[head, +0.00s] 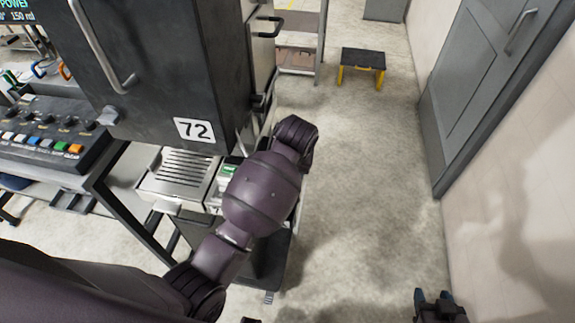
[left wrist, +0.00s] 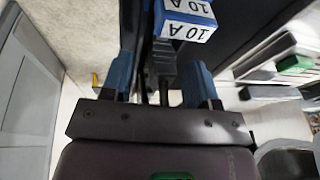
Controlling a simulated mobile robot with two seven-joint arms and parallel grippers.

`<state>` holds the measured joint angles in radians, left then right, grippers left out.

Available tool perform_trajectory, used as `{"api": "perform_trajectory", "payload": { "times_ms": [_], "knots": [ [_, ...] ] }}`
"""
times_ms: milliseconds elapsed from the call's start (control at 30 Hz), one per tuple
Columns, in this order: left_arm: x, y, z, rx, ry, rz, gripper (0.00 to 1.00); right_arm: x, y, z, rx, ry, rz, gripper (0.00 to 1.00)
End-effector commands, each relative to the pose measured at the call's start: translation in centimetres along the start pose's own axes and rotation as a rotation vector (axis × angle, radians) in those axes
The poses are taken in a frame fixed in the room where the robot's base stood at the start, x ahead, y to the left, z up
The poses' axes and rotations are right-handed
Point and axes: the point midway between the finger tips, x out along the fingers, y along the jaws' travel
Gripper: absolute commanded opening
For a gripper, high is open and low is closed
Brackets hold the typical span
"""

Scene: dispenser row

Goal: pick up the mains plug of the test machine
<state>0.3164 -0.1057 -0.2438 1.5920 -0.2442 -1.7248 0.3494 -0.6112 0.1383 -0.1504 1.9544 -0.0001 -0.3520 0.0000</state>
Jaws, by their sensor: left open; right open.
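A blue block with white "10 A" labels (left wrist: 186,18), which looks like the mains plug, shows at the top of the left wrist view. A dark stem or cable runs from it down between the fingers. My left gripper (left wrist: 160,78) is open, its blue-padded fingers on either side of this dark part; I cannot tell whether they touch it. In the head view the left hand and the plug are hidden by my purple arm. The test machine may be the dark cabinet marked 72 (head: 160,75). My right gripper (head: 434,295) is open and empty at the lower right, above the floor.
A slotted metal drip tray (head: 183,170) juts out below the cabinet, beside my left arm. A control panel with coloured buttons (head: 45,135) stands at left. A black and yellow step stool (head: 363,60) and a grey door (head: 485,75) are farther off. The floor at right is clear.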

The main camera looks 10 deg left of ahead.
Motion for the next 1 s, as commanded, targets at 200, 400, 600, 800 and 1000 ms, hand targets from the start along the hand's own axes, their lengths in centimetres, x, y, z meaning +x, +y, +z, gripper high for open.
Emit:
{"api": "perform_trajectory", "payload": {
  "times_ms": [200,400,600,800,1000],
  "knots": [
    [0.04,-0.02,0.03,0.0,0.0,0.0,0.54,-0.22,0.04,0.36,0.001,-0.007,0.001,0.51],
    [0.03,-0.02,0.02,0.0,0.0,0.0,0.24,-0.29,0.1,0.5,0.0,-0.01,0.002,0.51],
    [0.04,-0.05,0.01,0.0,0.0,-0.001,0.0,-0.29,0.1,0.49,-0.001,-0.01,0.002,0.51],
    [0.05,-0.14,-0.01,-0.001,0.0,-0.003,0.0,-0.24,0.11,0.42,-0.001,-0.008,0.002,0.51],
    [-0.06,-0.21,-0.15,-0.002,0.001,-0.004,0.0,-0.21,0.11,0.38,-0.001,-0.007,0.001,0.51]
  ]
}}
